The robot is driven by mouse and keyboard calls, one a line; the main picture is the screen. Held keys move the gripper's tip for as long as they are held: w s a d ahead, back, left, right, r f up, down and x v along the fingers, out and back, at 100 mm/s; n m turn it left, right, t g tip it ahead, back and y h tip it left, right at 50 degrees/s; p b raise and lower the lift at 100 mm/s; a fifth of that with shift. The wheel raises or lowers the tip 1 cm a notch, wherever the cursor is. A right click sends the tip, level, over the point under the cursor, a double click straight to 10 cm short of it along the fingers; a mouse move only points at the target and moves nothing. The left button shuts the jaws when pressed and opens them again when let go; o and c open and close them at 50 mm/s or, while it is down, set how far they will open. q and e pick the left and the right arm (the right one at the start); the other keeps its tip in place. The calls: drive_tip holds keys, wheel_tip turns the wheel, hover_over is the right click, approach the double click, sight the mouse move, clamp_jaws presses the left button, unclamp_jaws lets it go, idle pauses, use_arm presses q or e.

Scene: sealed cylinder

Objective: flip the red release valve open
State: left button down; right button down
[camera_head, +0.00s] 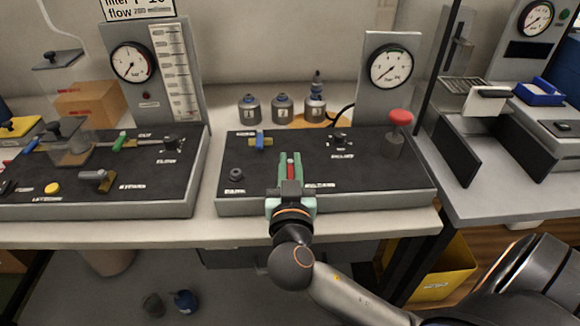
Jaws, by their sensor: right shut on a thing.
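My right gripper (290,165) reaches over the front edge of the middle black-topped panel (370,172). Its green fingers are shut on the red release valve (290,160), a slim red handle that shows as a narrow strip between them. The fingers and the gripper body hide the base of the valve, so its exact angle is hard to tell. My left gripper is not in view.
On the same panel are a blue valve (260,140), a black knob (236,174) and a large red button (400,117) on a grey post. A gauge (391,64) and small bottles (282,108) stand behind. Another panel (100,165) is at left.

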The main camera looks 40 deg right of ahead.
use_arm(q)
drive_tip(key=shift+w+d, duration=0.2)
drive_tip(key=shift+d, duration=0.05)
use_arm(e)
drive_tip(key=shift+n+t+y, duration=0.3)
drive_tip(key=shift+n+y, duration=0.1)
drive_tip(key=shift+y, duration=0.1)
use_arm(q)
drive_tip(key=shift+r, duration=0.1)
use_arm(e)
drive_tip(key=c, duration=0.8)
unclamp_jaws()
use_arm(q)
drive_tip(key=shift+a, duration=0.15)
